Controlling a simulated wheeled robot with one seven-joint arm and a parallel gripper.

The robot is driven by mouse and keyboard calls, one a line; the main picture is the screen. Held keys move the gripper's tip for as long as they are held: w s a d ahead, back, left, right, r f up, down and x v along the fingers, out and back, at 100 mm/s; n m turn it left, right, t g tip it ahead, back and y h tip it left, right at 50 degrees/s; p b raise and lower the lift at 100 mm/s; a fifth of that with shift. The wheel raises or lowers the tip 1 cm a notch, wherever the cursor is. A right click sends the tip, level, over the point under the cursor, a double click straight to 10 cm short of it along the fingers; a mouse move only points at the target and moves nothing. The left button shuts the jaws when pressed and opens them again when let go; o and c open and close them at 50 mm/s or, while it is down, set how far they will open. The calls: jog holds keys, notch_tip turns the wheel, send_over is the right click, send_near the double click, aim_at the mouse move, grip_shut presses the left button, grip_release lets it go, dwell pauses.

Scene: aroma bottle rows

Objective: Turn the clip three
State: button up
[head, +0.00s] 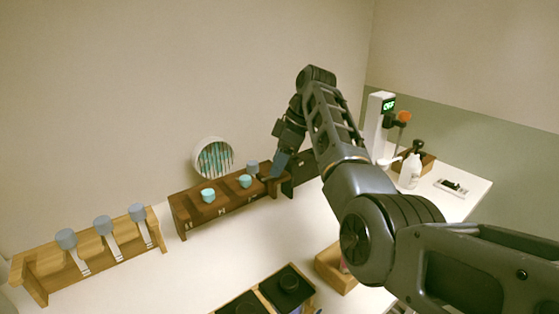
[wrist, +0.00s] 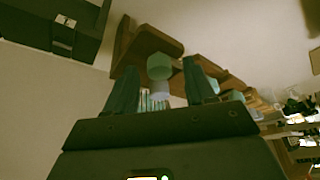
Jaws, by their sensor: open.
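The dark brown rack (head: 222,204) stands in the middle of the head view. It carries two turquoise cups (head: 208,195) and a grey-blue cap (head: 252,167) at its right end. Which part is clip three I cannot tell; no number is readable. My gripper (head: 276,167) is over the rack's right end, close beside the grey-blue cap. In the wrist view my gripper (wrist: 160,84) is open, and a grey-green capped piece (wrist: 160,67) shows between and beyond the fingers. Nothing is held. Whether a finger touches it I cannot tell.
A light wood rack (head: 86,260) with three grey-blue caps and pale clips stands at the left. A round holder of teal sticks (head: 213,160) is behind the dark rack. A dark box (head: 304,167) stands right of it. Black-topped trays (head: 240,303) are in front.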

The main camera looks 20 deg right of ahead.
jog(key=b+v, duration=0.1)
jog(key=v, duration=0.6)
jog(key=shift+r, duration=0.4)
jog(key=shift+d, duration=0.1)
jog(key=shift+s, duration=0.15)
